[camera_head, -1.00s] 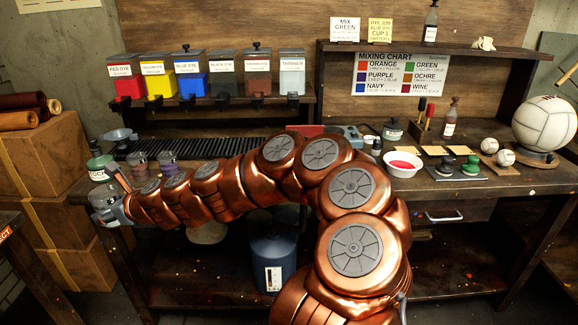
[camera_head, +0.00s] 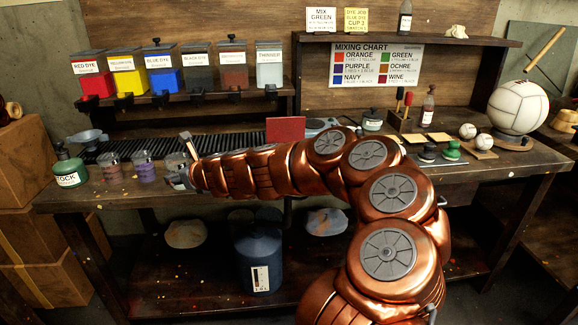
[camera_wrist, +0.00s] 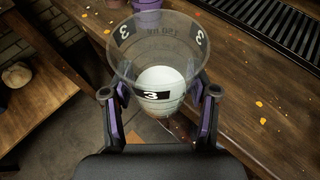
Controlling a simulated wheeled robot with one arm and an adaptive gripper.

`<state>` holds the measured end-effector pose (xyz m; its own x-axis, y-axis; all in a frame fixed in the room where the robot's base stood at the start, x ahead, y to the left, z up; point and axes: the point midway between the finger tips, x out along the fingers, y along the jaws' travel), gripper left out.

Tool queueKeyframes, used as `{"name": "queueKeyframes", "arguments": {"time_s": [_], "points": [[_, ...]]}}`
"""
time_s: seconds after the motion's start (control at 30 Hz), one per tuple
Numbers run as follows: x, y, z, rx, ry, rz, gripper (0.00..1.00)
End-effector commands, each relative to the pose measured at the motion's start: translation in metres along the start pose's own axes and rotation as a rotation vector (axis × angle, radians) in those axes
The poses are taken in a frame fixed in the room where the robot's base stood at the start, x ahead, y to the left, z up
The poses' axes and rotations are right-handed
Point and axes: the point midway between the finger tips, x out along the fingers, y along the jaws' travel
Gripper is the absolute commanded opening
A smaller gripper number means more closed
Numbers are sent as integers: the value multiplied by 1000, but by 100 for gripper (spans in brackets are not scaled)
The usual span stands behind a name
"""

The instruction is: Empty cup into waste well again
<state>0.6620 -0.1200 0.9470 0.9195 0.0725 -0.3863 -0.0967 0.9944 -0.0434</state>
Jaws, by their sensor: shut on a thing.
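My gripper (camera_wrist: 158,105) is shut on a clear cup marked 3 (camera_wrist: 152,95). In the wrist view the cup's mouth faces the camera and a pale round area shows at its bottom; I cannot tell whether that is liquid or the base. In the head view my gripper (camera_head: 178,178) is by the bench's front edge, right of a purple-filled cup (camera_head: 145,170) and a reddish cup (camera_head: 112,168); the held cup is small and partly hidden there. No thing is clearly marked as a waste well. A long black slatted grate (camera_head: 190,148) runs along the bench behind the cups.
A green stock jar (camera_head: 69,168) stands left of the cups. Dye bins (camera_head: 160,70) line the shelf behind. A red panel (camera_head: 285,130) stands behind my arm. A blue drum (camera_head: 258,255) is under the bench. Bare bench front (camera_wrist: 255,110) lies right of the held cup.

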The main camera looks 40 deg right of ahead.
Motion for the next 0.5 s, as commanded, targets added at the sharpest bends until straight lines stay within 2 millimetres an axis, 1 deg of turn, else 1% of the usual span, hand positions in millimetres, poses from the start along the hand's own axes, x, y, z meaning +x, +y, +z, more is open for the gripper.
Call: {"name": "queueKeyframes", "arguments": {"time_s": [0.03,0.1,0.27,0.4,0.5], "points": [[2,-18,-7,13,0,-29,17],[1,-40,-12,29,1,-65,17],[-2,-85,-25,63,6,-138,17],[-9,-126,-36,95,7,-203,17],[-14,-152,-44,116,8,-243,17]]}}
